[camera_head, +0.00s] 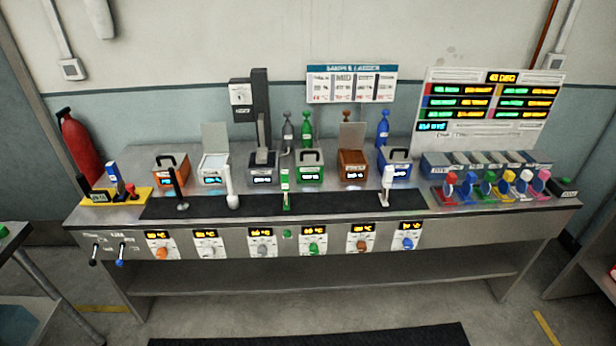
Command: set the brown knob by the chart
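The brown knob (361,246) is on a white plate on the bench's front panel, between the green and blue knobs. A small lit yellow display (359,229) sits above it, too small to read surely. A paper chart (351,84) with a blue header and several columns hangs on the back wall; its text is too small to read. Behind the knob, a brown box (353,164) with a raised lid and a lit label stands on the bench. Neither gripper is in view.
Several other knobs, including the orange (162,254), green (313,249) and blue (407,243) ones, share the panel. A display board (490,105) stands at the back right. Upright tools stand on the dark mat (335,204). The floor before the bench holds a black mat (310,336).

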